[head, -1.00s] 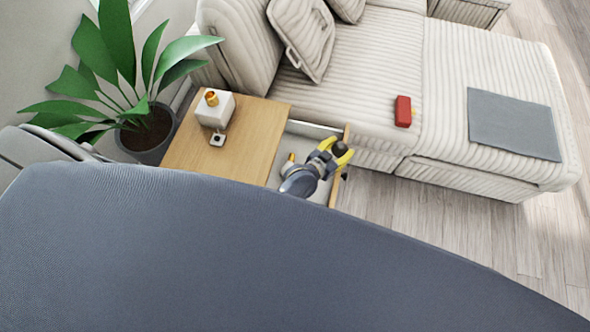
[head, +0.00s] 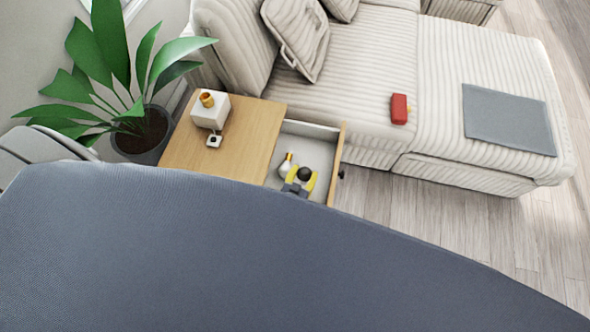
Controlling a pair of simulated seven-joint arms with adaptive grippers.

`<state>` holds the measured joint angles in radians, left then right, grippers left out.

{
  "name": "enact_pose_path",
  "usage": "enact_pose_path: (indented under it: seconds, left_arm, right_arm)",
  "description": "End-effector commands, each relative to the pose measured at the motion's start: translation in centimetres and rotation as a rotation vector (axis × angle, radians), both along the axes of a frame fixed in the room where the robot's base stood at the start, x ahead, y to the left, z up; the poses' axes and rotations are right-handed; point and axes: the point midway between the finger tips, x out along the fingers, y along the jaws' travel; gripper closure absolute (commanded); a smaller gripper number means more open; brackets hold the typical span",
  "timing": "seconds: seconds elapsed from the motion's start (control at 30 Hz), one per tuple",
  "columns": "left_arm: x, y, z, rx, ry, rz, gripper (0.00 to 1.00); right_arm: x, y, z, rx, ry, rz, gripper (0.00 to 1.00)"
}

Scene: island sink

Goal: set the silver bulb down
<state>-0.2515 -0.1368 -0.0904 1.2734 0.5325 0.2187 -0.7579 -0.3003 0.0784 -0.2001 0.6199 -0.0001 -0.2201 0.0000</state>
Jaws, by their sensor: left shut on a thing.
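My left gripper (head: 299,181), with yellow fingers, is low in the open drawer (head: 325,138) of the wooden side table. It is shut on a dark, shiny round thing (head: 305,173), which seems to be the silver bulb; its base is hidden. I cannot tell whether it touches the drawer floor. A white bulb with a gold base (head: 286,166) lies in the drawer just left of and beyond the gripper. The rest of my left arm is hidden behind the dark blue-grey foreground. My right gripper is not in view.
A white cube lamp base with an orange-gold socket (head: 210,109) and a small white-and-black item (head: 214,140) sit on the wooden tabletop (head: 245,130). A potted plant (head: 143,136) stands left. A striped sofa (head: 350,65) holds a red object (head: 399,109).

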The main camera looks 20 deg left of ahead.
Motion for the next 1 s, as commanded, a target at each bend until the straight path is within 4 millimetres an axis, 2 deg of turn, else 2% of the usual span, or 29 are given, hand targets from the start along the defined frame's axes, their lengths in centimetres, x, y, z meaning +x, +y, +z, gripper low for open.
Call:
enact_pose_path:
  seconds: [0.4, 0.93, 0.97, 1.0]
  left_arm:
    - [0.0, 0.2, -2.8, 0.000, 0.001, 0.012, 0.78]
    - [0.0, 0.2, -3.3, 0.000, 0.001, 0.012, 0.78]
    - [0.0, 0.2, -3.3, 0.000, 0.001, 0.012, 0.48]
    - [0.0, 0.2, -3.3, 0.000, 0.001, 0.012, 0.43]
  right_arm:
    - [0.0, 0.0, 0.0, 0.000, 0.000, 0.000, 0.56]
    - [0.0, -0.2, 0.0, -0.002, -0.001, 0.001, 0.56]
    - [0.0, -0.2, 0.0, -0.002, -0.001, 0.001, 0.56]
    - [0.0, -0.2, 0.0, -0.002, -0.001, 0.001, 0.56]
